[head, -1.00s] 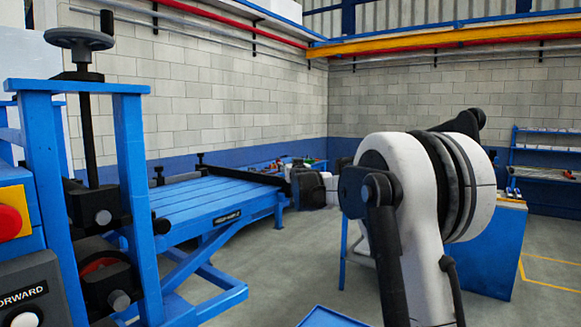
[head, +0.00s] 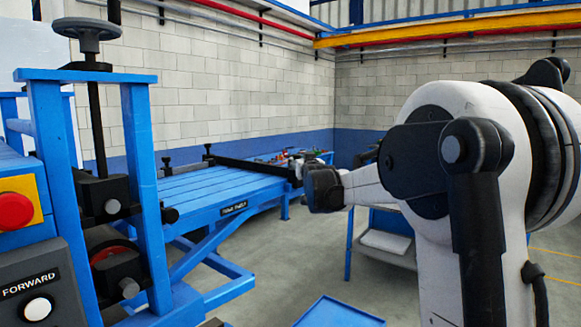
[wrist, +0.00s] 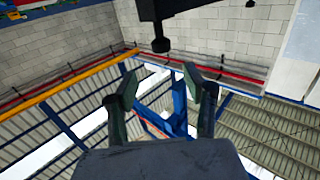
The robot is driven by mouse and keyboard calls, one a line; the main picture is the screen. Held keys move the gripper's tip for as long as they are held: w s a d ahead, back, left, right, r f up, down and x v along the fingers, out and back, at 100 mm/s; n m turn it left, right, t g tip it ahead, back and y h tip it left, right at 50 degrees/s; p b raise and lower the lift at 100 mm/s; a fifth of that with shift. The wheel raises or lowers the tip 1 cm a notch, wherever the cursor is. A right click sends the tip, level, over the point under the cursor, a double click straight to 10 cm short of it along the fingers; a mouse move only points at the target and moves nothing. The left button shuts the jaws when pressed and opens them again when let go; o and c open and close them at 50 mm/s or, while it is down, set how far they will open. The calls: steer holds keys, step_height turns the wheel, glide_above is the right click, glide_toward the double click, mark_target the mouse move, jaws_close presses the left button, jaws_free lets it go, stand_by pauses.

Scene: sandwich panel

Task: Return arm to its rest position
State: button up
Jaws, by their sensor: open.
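My gripper (wrist: 160,88) shows in the wrist view with its two dark fingers spread apart and nothing between them. Behind the fingers are the wall, pipes and roof. In the head view my white and black arm stands at the right, with its forearm reaching left toward the far end of the blue table. The dark wrist end is in front of that table end; the fingers cannot be made out there.
A blue press frame (head: 140,150) with a handwheel and a FORWARD button panel (head: 35,295) stands at the left. A blue slatted table (head: 215,195) lies behind it. A blue tray (head: 340,315) is at the bottom. A dark bar (wrist: 165,10) crosses the top of the wrist view.

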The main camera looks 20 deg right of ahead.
steer(key=s+a+f+n+g+y+b, duration=0.15)
steer(key=s+a+f, duration=0.35)
steer(key=s+a, duration=0.5)
steer(key=s+a+f+g+y, duration=0.3)
steer(key=s+a, duration=0.4)
steer(key=s, duration=0.6)
steer(key=s+a+f+n+g+b, duration=0.1)
steer(key=s+a+f, duration=0.3)
steer(key=s+f, duration=0.6)
steer(key=s+a+f+n+g+b, duration=0.1)
steer(key=s+a+f+g, duration=0.3)
steer(key=s+f, duration=0.6)
steer(key=s, duration=0.7)
steer(key=shift+a+g+y, duration=0.2)
steer(key=shift+g+y, duration=0.15)
steer(key=shift+s, duration=0.1)
